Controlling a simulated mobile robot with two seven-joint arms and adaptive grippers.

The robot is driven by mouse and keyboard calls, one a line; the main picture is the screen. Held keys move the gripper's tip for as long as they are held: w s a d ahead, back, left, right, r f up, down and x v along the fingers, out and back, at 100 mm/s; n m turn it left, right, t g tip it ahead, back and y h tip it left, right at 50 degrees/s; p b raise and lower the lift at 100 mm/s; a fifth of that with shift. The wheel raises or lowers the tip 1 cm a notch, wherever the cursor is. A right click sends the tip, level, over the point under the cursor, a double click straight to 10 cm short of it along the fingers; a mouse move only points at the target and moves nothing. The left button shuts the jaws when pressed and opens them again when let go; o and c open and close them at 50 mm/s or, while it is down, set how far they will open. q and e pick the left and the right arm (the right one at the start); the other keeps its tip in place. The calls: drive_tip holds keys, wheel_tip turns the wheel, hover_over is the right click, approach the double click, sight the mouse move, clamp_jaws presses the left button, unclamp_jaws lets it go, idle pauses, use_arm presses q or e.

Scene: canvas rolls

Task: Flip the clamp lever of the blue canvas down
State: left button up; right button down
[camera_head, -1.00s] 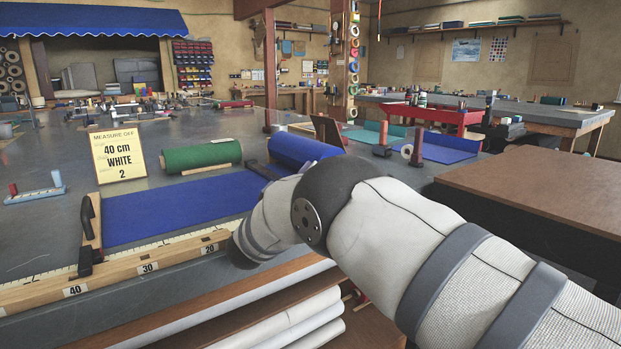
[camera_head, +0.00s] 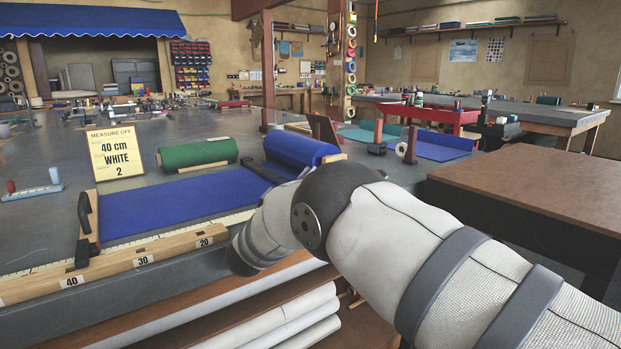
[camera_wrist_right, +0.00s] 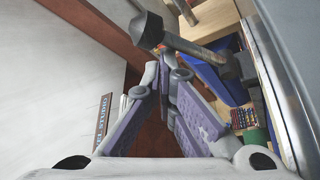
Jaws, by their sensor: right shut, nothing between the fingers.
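The blue canvas (camera_head: 180,196) lies unrolled flat on the grey table, its roll (camera_head: 300,149) at the right end. A black handle (camera_head: 84,212) stands up at the canvas's left end, beside a wooden strip. A dark bar (camera_head: 268,174) lies across the canvas near the roll. In the right wrist view, a dark lever with a thick knob (camera_wrist_right: 147,30) is close to my right gripper (camera_wrist_right: 166,62). The gripper's fingers are shut with nothing between them. I cannot tell whether they touch the lever. In the head view, my right arm hides this gripper. My left gripper is not in view.
A wooden ruler (camera_head: 148,262) runs along the table's front edge. A green roll (camera_head: 198,154) and a yellow sign (camera_head: 114,152) stand behind the canvas. White rolls (camera_head: 285,322) lie on the shelf below. A brown-topped table (camera_head: 540,185) stands at right.

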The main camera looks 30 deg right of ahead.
drive_tip(key=v, duration=1.2)
drive_tip(key=shift+r, duration=0.1)
